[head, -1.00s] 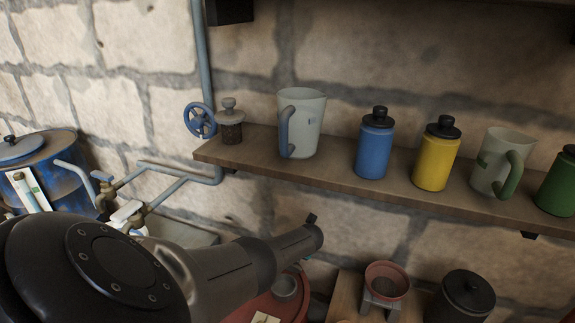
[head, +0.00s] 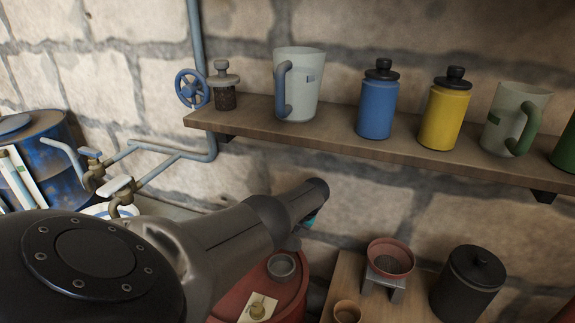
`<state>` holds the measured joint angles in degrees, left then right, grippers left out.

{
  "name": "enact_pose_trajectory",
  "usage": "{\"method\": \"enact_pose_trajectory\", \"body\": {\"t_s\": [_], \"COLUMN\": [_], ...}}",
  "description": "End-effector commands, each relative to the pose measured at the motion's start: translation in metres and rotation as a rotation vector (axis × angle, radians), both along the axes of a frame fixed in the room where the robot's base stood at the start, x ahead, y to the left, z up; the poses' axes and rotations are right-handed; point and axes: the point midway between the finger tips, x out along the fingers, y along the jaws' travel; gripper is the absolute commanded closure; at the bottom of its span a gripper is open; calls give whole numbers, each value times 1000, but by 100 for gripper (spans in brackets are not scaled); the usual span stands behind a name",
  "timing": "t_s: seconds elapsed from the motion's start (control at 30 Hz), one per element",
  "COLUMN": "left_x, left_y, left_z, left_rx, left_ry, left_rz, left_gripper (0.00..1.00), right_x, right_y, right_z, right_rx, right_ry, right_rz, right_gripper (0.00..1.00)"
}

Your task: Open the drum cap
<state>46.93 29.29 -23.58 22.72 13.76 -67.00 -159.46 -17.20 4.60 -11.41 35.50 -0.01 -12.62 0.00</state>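A red drum (head: 292,296) shows at the bottom centre, partly hidden by my arm. A grey round cup-like part (head: 281,265), possibly its cap, sits on its top beside a pale label (head: 251,313) with a small brass-coloured piece on it. One dark arm of mine reaches from the lower left toward the centre. No gripper fingers show at its far end, and my other arm is out of view.
A wooden shelf (head: 350,146) holds pitchers, a blue bottle (head: 377,104) and a yellow bottle (head: 442,112). Blue pipes and taps (head: 118,187) run along the stone wall. A red funnel-like bowl (head: 391,256) and a black canister (head: 467,284) stand at lower right.

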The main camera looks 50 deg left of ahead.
Motion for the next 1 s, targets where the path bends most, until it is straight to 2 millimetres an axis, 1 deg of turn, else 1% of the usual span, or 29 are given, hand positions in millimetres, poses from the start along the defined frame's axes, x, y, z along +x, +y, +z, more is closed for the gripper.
{"method": "enact_pose_trajectory", "body": {"t_s": [0.27,0.3,0.5,0.57,0.83,1.0], "left_x": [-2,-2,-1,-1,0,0], "left_y": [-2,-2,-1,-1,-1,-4], "left_z": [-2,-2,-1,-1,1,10], "left_rx": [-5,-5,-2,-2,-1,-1], "left_ry": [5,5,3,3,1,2], "left_rz": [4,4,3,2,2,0], "left_gripper": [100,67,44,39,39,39], "right_x": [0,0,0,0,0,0], "right_y": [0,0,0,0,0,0], "right_z": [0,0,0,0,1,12], "right_rx": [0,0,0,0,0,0], "right_ry": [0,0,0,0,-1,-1], "right_rz": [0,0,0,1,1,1], "right_gripper": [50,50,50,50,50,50]}}
